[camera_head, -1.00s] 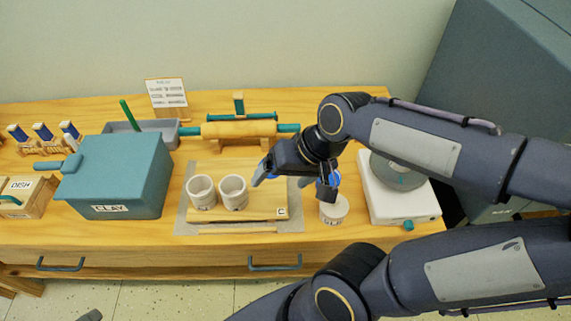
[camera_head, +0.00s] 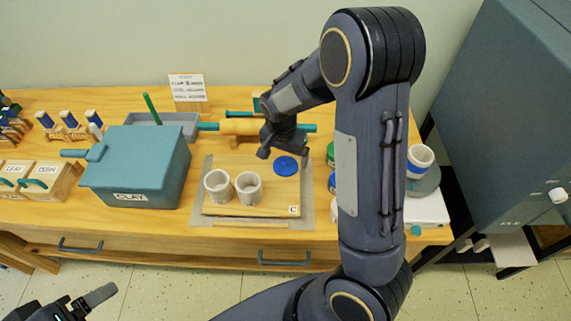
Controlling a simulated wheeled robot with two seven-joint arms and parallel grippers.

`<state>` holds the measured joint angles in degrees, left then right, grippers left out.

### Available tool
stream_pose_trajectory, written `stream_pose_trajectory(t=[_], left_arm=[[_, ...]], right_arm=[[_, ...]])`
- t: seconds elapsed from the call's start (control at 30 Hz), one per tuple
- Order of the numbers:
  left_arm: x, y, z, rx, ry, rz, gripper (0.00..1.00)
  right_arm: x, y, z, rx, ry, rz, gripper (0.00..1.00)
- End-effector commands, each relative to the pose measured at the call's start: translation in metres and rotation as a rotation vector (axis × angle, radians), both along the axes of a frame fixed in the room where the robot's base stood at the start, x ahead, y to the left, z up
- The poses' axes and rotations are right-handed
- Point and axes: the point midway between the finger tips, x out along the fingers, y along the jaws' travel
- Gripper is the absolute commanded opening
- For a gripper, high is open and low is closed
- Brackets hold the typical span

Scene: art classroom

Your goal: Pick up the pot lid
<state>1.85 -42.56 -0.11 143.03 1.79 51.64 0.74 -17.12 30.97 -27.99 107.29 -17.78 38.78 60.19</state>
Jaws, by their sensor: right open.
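A flat round blue lid (camera_head: 286,166) lies at the back right of the wooden board, beside two white cups (camera_head: 233,187). I take it for the pot lid. My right gripper (camera_head: 282,151) is open and empty, pointing down just above and behind the lid, without visible contact. My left gripper (camera_head: 84,303) is low at the left edge, in front of the table and far from the lid; its jaw state is unclear. A white pot with a blue band (camera_head: 420,160) stands on the wheel at the right, partly behind my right arm.
A teal clay box (camera_head: 137,165) stands left of the board (camera_head: 250,210). A rolling pin (camera_head: 240,126) on a stand is behind the gripper. Small jars (camera_head: 331,183) stand right of the board, partly hidden by my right arm. A grey cabinet (camera_head: 500,130) is at the far right.

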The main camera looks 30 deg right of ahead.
Motion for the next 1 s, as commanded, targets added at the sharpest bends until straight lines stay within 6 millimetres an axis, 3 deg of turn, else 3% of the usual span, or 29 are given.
stream_pose_trajectory(t=[0.2, 0.47, 0.83, 1.0], left_arm=[[0.000, 0.000, 0.004, 0.000, 0.000, 0.000, 0.81], [0.000, 0.000, 0.003, 0.000, 0.000, 0.000, 0.81], [0.000, 0.000, 0.003, 0.000, 0.000, 0.000, 0.81], [0.000, 0.000, 0.003, 0.000, 0.000, 0.000, 0.81]], right_arm=[[0.003, -0.004, -0.028, 0.000, 0.003, 0.000, 0.92], [0.004, -0.003, -0.031, 0.001, 0.000, 0.001, 0.92], [0.004, -0.003, -0.031, 0.001, 0.000, 0.001, 0.46], [0.004, -0.003, -0.031, 0.001, 0.000, 0.001, 0.44]])
